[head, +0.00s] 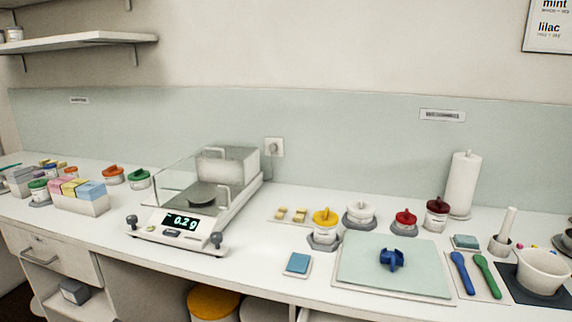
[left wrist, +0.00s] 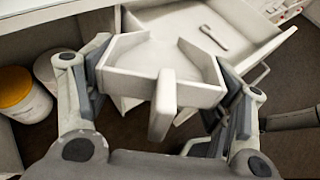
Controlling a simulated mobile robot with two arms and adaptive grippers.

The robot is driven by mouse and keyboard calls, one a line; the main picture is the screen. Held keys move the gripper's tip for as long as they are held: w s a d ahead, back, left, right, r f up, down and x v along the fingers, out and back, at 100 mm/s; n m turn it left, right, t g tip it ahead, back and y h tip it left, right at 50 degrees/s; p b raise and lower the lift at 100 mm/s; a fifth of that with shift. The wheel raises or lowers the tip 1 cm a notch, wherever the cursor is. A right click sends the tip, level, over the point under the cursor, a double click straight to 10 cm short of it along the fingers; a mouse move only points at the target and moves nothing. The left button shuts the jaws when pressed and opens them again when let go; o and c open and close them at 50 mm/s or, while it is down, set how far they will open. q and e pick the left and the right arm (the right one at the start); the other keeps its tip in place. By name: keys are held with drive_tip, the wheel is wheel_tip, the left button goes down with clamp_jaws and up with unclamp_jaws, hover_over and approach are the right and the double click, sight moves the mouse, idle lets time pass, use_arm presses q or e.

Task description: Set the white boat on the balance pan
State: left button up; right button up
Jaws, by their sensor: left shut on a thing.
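In the left wrist view my left gripper (left wrist: 163,84) is shut on the white boat (left wrist: 160,54), an angular, open tray with a tab at its front. The fingers clasp it from both sides, and its inside looks empty. The boat and both grippers are out of the head view. The balance (head: 151,226) stands on the counter in the head view, its display reading about 0.2 g. Its dark round pan (head: 202,194) looks bare. A clear shield with handles surrounds the pan area.
An open white drawer (left wrist: 262,55) with a grey spoon-like tool lies beyond the boat. A yellow-lidded tub (left wrist: 14,88) stands at left. On the counter, jars, a mat (head: 360,280) with a blue piece, and a mortar (head: 541,272) stand right of the balance; boxes (head: 81,204) stand left.

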use_arm(q)
drive_tip(key=shift+s+a+f+n+t, duration=0.15)
drive_tip(key=shift+s+a+f, duration=0.15)
drive_tip(key=shift+a, duration=0.2)
drive_tip(key=shift+s+a+f+n+t, duration=0.15)
drive_tip(key=shift+s+a+f, duration=0.1)
drive_tip(key=shift+a, duration=0.25)
drive_tip(key=shift+d+r, duration=0.15)
idle(1.5)
drive_tip(key=d+r+m+g+h, duration=0.1)
drive_tip(key=d+r+m+g, duration=0.25)
drive_tip(key=d, duration=0.25)
drive_tip(key=d+r+m+g+h, duration=0.1)
drive_tip(key=d+r+m+g, duration=0.2)
drive_tip(key=d+m+g, duration=0.3)
drive_tip(key=shift+w+d+f+m+g+y, duration=0.6)
drive_tip(key=shift+w+d+f+m+g, duration=0.95)
drive_tip(key=shift+w+d+f+g, duration=0.6)
drive_tip(key=s+a+r+n+t+h, duration=0.1)
drive_tip(key=s+a+r+n+t, duration=0.6)
drive_tip(key=r+t, duration=0.25)
drive_tip(key=w+d+n+t+y, duration=0.2)
drive_tip(key=w+d+n+t, duration=0.2)
drive_tip(key=w+d, duration=0.4)
drive_tip(key=shift+w+d+n, duration=0.35)
drive_tip(key=shift+d+n, duration=0.35)
drive_tip(key=shift+d, duration=0.05)
